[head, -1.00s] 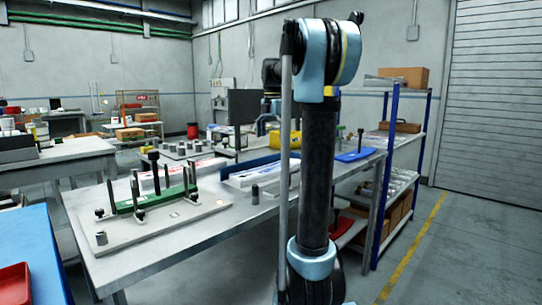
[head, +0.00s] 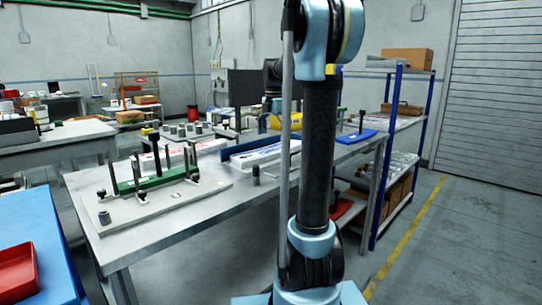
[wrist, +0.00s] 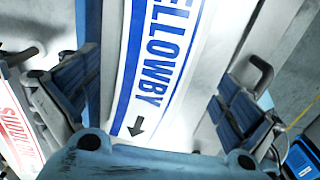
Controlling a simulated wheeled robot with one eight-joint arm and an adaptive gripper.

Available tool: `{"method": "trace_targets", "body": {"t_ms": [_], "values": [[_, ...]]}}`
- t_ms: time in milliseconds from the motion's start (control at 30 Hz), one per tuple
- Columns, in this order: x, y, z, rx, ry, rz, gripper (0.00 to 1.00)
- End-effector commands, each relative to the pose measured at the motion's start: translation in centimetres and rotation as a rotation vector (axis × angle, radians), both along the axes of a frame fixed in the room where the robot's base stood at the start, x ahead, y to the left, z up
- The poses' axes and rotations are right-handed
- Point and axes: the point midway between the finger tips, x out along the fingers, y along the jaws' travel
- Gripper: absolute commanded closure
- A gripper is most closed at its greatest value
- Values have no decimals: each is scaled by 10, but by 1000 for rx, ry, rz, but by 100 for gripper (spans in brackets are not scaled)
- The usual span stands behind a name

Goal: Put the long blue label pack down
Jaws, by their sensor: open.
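The long label pack (wrist: 165,60), white with a blue stripe and blue lettering, fills the middle of the wrist view. My gripper (wrist: 158,90) is open, with one finger on each side of the pack and visible gaps to it. In the head view the pack (head: 262,155) lies on the grey table beside a blue upright rail (head: 250,146). My arm covers its right part there, and my gripper is hidden in that view. I cannot tell the exact height of the fingers over the table.
A white pack with red lettering (wrist: 18,125) lies left of my gripper. On the table (head: 215,220) stand a green fixture (head: 150,180) with dark posts, a small grey cylinder (head: 256,174) and a blue tray (head: 362,136). A shelf rack (head: 400,160) stands to the right.

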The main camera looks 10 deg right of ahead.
Motion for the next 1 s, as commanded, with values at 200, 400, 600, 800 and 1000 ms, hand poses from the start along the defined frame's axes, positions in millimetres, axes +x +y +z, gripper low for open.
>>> {"method": "trace_targets", "body": {"t_ms": [200,400,600,800,1000], "values": [[1,0,-12,0,0,0,0],[7,1,-37,0,0,0,0],[7,1,-57,0,0,0,0],[7,1,-60,0,0,0,0],[7,1,-60,0,0,0,25]]}}
